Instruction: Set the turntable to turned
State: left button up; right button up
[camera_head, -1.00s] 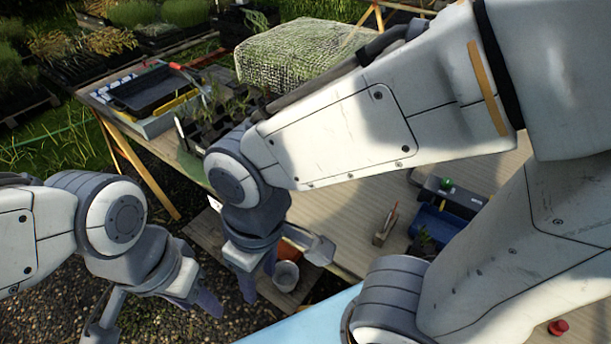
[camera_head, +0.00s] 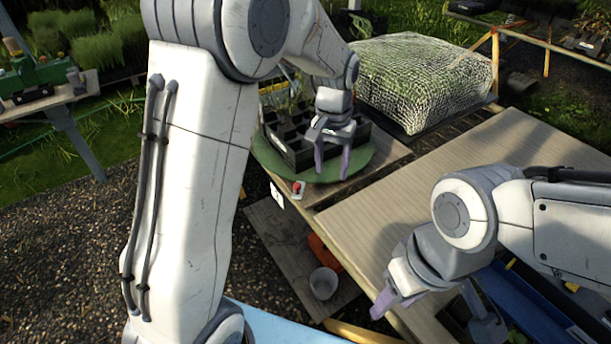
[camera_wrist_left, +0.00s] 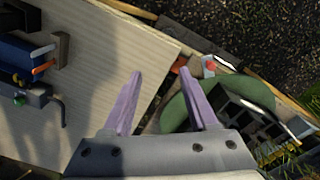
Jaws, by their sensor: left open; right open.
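The turntable (camera_head: 355,155) is a round green disc on the far left part of the table. A black tray of cells (camera_head: 295,150) with seedlings stands on it; the disc (camera_wrist_left: 182,113) and tray (camera_wrist_left: 250,118) also show in the left wrist view. My left gripper (camera_head: 331,160) is open, in front of the tray's right part in the head view and seemingly above the disc; I cannot tell if it touches. In the left wrist view its purple fingers (camera_wrist_left: 165,100) are apart and empty. My right gripper (camera_head: 390,300) is open near the table's front edge.
A small red knob (camera_head: 297,188) sits at the table edge by the disc. A mesh-covered block (camera_head: 425,75) stands behind. A blue bin (camera_head: 530,310) is at the right. The middle tabletop (camera_head: 460,150) is clear.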

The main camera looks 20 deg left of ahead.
aim_at(297, 184)
pick_arm(q)
jog(key=w+a+f+n, duration=0.3)
jog(key=w+a+f, duration=0.45)
jog(key=a, duration=0.45)
jog(key=f, duration=0.6)
jog(key=w+f, duration=0.1)
jog(key=f, duration=0.2)
jog(key=shift+d+f, duration=0.15)
jog(key=shift+f, duration=0.2)
grip_shut()
